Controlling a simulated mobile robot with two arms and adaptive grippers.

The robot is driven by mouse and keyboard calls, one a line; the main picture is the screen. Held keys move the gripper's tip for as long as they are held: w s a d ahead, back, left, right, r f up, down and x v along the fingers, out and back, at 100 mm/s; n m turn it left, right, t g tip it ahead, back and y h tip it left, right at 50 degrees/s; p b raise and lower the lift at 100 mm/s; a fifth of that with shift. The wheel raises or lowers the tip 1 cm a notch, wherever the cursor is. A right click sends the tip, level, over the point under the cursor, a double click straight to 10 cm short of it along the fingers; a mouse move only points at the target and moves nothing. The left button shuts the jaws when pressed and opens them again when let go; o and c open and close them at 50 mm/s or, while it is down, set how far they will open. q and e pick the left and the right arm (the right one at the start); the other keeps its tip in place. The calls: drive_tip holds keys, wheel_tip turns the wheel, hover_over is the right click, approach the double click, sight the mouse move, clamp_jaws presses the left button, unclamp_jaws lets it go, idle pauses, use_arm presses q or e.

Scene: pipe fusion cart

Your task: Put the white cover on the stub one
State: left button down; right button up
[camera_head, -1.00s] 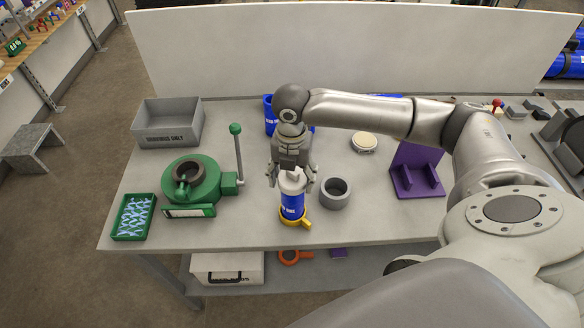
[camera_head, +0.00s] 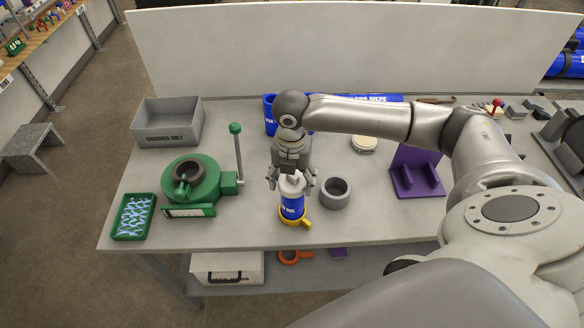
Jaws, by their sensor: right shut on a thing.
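The blue stub (camera_head: 292,206) stands upright in a yellow ring holder (camera_head: 295,222) near the front of the bench. The white cover (camera_head: 292,184) is at the top of the stub, between my right gripper's fingers. My right gripper (camera_head: 292,182) points down over the stub and is shut on the white cover. The cover looks in line with the stub and touching its top; how far it sits over the rim I cannot tell. My left gripper is not in view.
A grey ring (camera_head: 335,193) stands close right of the stub. A green clamp machine with a lever (camera_head: 237,150), a green tray (camera_head: 134,217) and a grey bin (camera_head: 168,122) are left. A purple bracket (camera_head: 416,178) and a cream disc (camera_head: 364,144) are right.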

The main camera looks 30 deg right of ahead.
drive_tip(key=shift+f, duration=0.85)
drive_tip(key=o, duration=0.9)
wheel_tip(320, 180, up, 12)
drive_tip(key=shift+a+f, duration=0.1)
